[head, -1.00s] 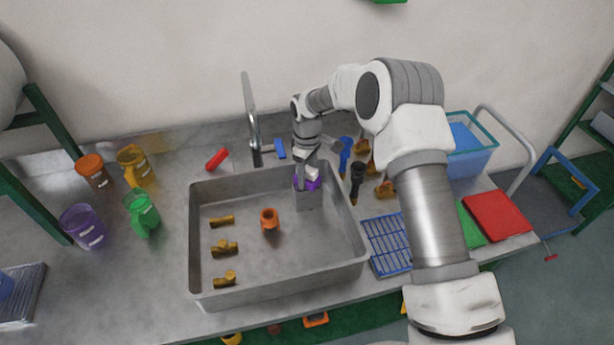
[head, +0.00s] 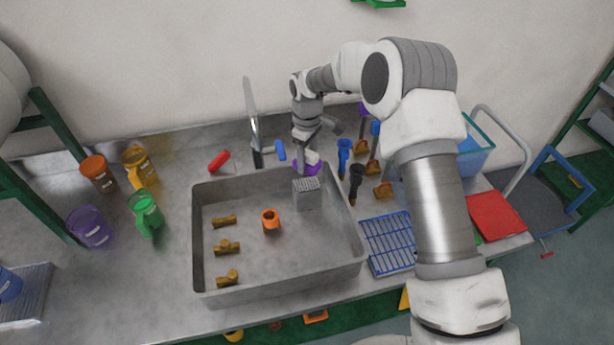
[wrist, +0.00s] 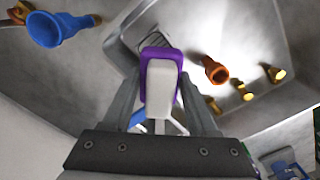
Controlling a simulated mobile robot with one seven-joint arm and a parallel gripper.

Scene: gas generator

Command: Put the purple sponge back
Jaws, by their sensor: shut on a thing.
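My gripper (wrist: 160,95) is shut on the purple sponge (wrist: 149,57), which has a pale, whitish part facing the wrist camera. In the head view the sponge (head: 308,167) is at the sink's back rim, just behind and above a small grey holder (head: 306,194) with a slatted top. The holder stands at the back right inside the grey sink (head: 250,282). In the wrist view part of the slatted holder (wrist: 137,28) shows beyond the sponge. I cannot tell whether sponge and holder touch.
An orange fitting (head: 270,219) and several brass fittings (head: 227,247) lie in the sink. The tap (head: 252,115) rises left of my gripper. Blue (head: 344,155) and black (head: 355,182) funnel-like tools stand right of the sink. A blue rack (head: 388,242) lies further right.

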